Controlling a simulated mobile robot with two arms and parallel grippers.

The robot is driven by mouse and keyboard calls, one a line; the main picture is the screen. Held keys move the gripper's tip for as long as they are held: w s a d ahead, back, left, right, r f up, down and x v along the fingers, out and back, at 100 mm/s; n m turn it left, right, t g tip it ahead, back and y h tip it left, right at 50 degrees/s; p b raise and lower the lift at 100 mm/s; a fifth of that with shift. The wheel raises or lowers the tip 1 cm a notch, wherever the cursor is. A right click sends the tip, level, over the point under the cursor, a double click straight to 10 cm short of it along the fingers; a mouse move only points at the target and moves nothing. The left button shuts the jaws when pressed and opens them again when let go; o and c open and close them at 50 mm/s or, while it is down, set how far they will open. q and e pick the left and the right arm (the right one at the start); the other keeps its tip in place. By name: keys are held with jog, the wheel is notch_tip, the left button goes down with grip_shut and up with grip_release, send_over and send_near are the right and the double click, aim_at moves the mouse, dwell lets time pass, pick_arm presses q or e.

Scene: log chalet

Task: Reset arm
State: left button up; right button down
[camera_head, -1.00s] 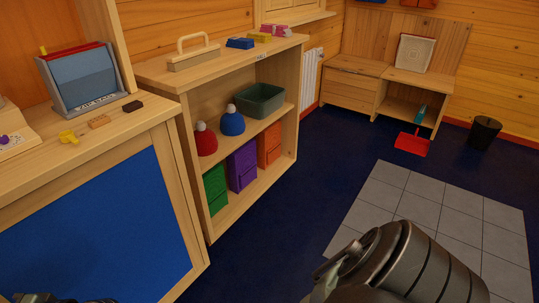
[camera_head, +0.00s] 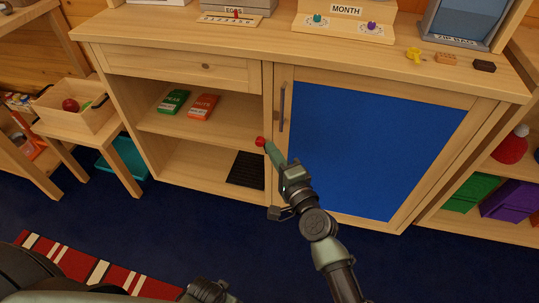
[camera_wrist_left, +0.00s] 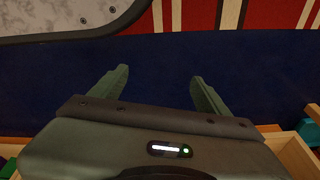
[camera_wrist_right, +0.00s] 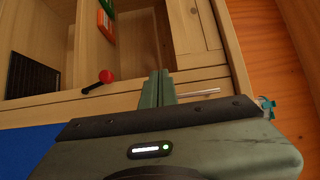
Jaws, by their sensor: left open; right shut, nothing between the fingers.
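My right gripper (camera_head: 271,151) is in front of the wooden cabinet (camera_head: 203,72), near the divider between its open shelves and its blue door (camera_head: 367,140). In the right wrist view its green fingers (camera_wrist_right: 157,76) are shut together with nothing between them. A red ball (camera_wrist_right: 107,76) on a short dark stem shows beside the fingertips, apart from them; it appears at the fingertips in the head view. My left gripper (camera_wrist_left: 160,77) is open and empty above the blue floor in the left wrist view. Its fingers cannot be made out in the head view.
A green box (camera_head: 173,102) and an orange box (camera_head: 203,107) lie on the upper shelf, a black mat (camera_head: 246,171) below. The door has a dark vertical handle (camera_head: 282,108). A wooden crate (camera_head: 75,118) stands on a stool at left. A striped rug (camera_head: 85,266) lies front left.

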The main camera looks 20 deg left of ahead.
jog(key=s+d+f+n+g+h, duration=0.3)
jog(key=s+d+f, duration=0.45)
jog(key=f, duration=0.35)
jog(key=s+d+f+n+g+h, duration=0.3)
jog(key=s+d+f, duration=0.45)
jog(key=f, duration=0.45)
jog(key=s+d+f+n+g+h, duration=0.25)
jog(key=s+d+f, duration=0.35)
jog(key=d+f, duration=0.4)
jog(key=s+d+f+n+g+h, duration=0.35)
jog(key=s+d+f, duration=0.35)
jog(key=s+d, duration=0.35)
pick_arm(q)
jog(key=s+a+g+p, duration=0.1)
jog(key=s+a+p, duration=0.2)
jog(key=s+p, duration=1.2)
jog(key=shift+s+r, duration=0.2)
jog(key=shift+s, duration=0.65)
pick_arm(e)
jog(key=s+d+r, duration=0.2)
jog(key=s, duration=1.3)
jog(key=shift+d+r, duration=0.15)
jog(key=shift+d, duration=0.05)
jog(key=shift+s, duration=0.1)
